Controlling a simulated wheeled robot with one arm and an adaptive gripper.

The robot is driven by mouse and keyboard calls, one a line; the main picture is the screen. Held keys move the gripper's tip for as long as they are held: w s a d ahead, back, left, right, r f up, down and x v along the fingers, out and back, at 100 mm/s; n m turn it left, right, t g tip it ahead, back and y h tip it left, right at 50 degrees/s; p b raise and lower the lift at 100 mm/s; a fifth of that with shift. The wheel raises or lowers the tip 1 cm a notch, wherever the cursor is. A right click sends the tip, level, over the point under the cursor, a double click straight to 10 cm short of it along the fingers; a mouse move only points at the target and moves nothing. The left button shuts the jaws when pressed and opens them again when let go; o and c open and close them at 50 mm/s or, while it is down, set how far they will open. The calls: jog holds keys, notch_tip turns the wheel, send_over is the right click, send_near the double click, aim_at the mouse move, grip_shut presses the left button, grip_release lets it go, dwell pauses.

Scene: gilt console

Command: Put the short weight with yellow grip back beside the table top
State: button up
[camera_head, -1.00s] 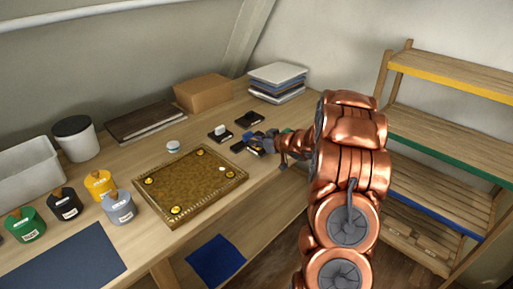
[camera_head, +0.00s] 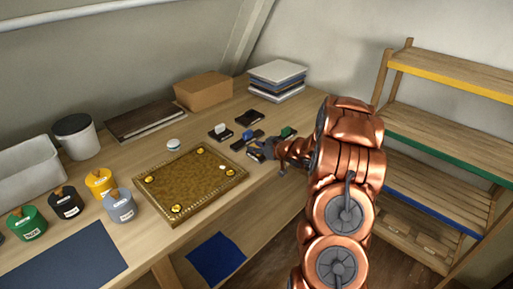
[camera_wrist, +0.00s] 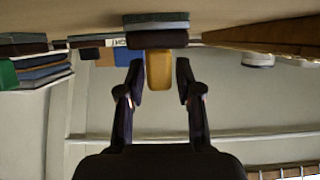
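The table top (camera_head: 191,181), a brown panel with a gilt rim and round gold pieces near its corners, lies flat on the bench. In the wrist view, which is upside down, the yellow grip (camera_wrist: 158,70) of the short weight shows between my fingers, with its dark base (camera_wrist: 157,41) on the bench beyond. My gripper (camera_wrist: 160,75) looks open, with narrow gaps on both sides of the grip. In the head view my gripper (camera_head: 264,150) is low beside the table top's right corner. The yellow grip cannot be made out there.
Weights with white (camera_head: 225,131), blue (camera_head: 247,134) and green (camera_head: 288,132) grips stand close by. Coloured pots (camera_head: 101,183) stand left of the table top. A cardboard box (camera_head: 203,92) and stacked panels (camera_head: 277,80) are at the back. A shelf rack (camera_head: 440,125) stands right.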

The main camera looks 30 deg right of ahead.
jog(key=shift+o, duration=0.5)
jog(key=shift+r, duration=0.2)
jog(key=b+v, duration=0.2)
jog(key=v, duration=1)
notch_tip(320, 180, up, 4)
jog(key=w+m+g+h, duration=0.1)
jog(key=g+h, duration=0.1)
jog(key=h, duration=0.3)
jog(key=s+a+r+m+g+h, duration=0.2)
jog(key=s+a+r+g+h, duration=0.15)
jog(key=s, duration=0.35)
jog(key=s+a+f+g+y, duration=0.2)
jog(key=s+a+g+y, duration=0.3)
jog(key=s+a, duration=2.2)
jog(key=s+g, duration=0.4)
jog(key=shift+a+f, duration=0.15)
jog(key=shift+a, duration=0.05)
jog(key=shift+s+d+y, duration=0.1)
jog(key=shift+y, duration=0.15)
